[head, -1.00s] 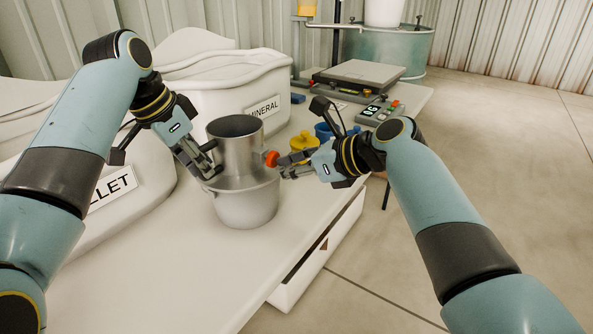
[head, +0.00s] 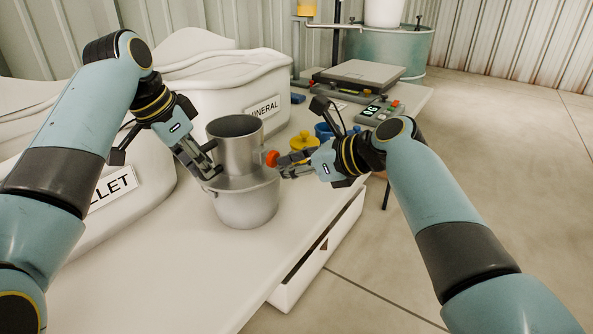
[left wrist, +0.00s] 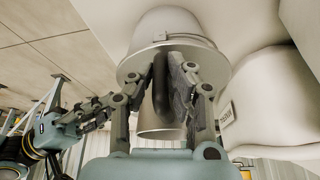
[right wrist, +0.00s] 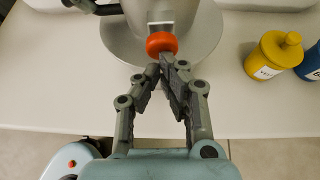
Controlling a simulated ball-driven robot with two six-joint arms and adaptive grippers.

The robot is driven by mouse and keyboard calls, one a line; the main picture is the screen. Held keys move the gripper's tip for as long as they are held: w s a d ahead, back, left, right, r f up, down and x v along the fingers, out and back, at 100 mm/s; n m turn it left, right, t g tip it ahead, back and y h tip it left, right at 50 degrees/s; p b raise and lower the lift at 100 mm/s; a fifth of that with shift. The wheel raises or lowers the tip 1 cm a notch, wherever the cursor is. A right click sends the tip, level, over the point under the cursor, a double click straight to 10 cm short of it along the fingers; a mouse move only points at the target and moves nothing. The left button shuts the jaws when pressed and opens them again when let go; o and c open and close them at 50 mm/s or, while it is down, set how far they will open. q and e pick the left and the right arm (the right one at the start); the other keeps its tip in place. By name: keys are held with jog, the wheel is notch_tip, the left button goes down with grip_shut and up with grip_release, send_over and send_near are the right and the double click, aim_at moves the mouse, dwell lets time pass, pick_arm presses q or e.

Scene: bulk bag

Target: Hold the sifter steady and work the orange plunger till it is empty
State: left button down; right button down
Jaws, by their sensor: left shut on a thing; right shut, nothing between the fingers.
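The metal sifter (head: 236,146) stands upright on a light grey bucket (head: 246,208) near the front of the table. My left gripper (head: 212,174) is shut on the sifter's dark handle (left wrist: 161,85) at its left side. The orange plunger (head: 272,158) sticks out from the sifter's right side. My right gripper (head: 281,168) is shut and empty, with its fingertips right at the plunger; the right wrist view shows the orange plunger (right wrist: 161,43) just beyond the fingertips (right wrist: 166,62). The inside of the sifter's bottom is hidden.
A yellow pot (head: 304,142) and a blue pot (head: 323,131) stand behind my right gripper. A scale (head: 358,80) sits at the back of the table. Bulk bags, one labelled MINERAL (head: 220,90), stand at the left. The table's front (head: 140,270) is clear.

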jog(key=shift+s+a, duration=0.15)
jog(key=shift+a, duration=0.2)
jog(key=d+f+v, duration=0.1)
jog(key=f+v, duration=0.1)
jog(key=v, duration=1.1)
jog(key=shift+s+d, duration=0.25)
jog(key=shift+d, duration=0.25)
pick_arm(q)
jog(key=c, duration=1.2)
grip_release()
